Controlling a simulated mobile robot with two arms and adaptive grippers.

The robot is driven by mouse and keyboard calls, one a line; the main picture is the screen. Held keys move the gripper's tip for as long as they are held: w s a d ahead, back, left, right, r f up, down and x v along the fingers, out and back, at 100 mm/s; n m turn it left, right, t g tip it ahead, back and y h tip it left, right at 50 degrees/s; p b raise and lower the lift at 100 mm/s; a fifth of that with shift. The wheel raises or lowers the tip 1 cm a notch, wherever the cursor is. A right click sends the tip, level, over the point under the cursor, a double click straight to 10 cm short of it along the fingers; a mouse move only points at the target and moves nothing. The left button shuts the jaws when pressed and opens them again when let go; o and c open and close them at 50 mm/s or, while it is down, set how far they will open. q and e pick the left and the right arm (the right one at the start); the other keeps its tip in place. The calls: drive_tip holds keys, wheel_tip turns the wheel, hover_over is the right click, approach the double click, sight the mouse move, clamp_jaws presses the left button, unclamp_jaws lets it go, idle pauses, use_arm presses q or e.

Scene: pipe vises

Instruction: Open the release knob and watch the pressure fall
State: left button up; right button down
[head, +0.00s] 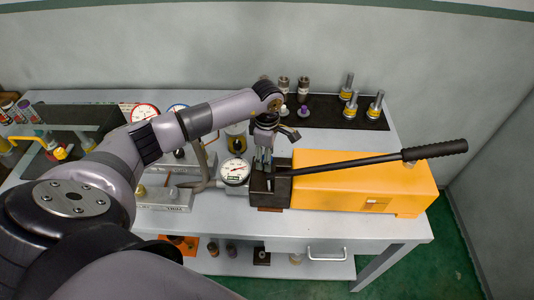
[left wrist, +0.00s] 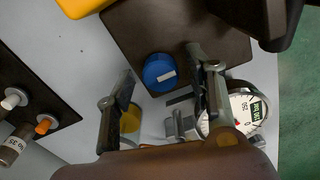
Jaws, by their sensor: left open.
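The pump is a yellow body (head: 360,190) with a long black lever (head: 435,150) and a dark block (head: 270,200) at its left end. In the left wrist view a round blue knob (left wrist: 160,72) with a white bar mark sits on the dark block (left wrist: 185,25); I take it as the release knob. It is hidden in the head view. My left gripper (head: 264,163) points down over the block. Its open fingers (left wrist: 160,68) stand on either side of the knob in view; contact is unclear. The white gauge (head: 235,172) is partly covered by a finger in the wrist view (left wrist: 248,110); its reading is too small to tell.
Other gauges (head: 144,113) and grey blocks stand left on the grey bench (head: 330,222). A black mat (head: 325,110) with several fittings lies at the back, near the wall. A lower shelf (head: 330,268) holds small parts. My arm covers much of the left side.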

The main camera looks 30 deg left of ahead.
use_arm(q)
drive_tip(key=c, duration=1.2)
drive_tip(key=shift+o, duration=0.2)
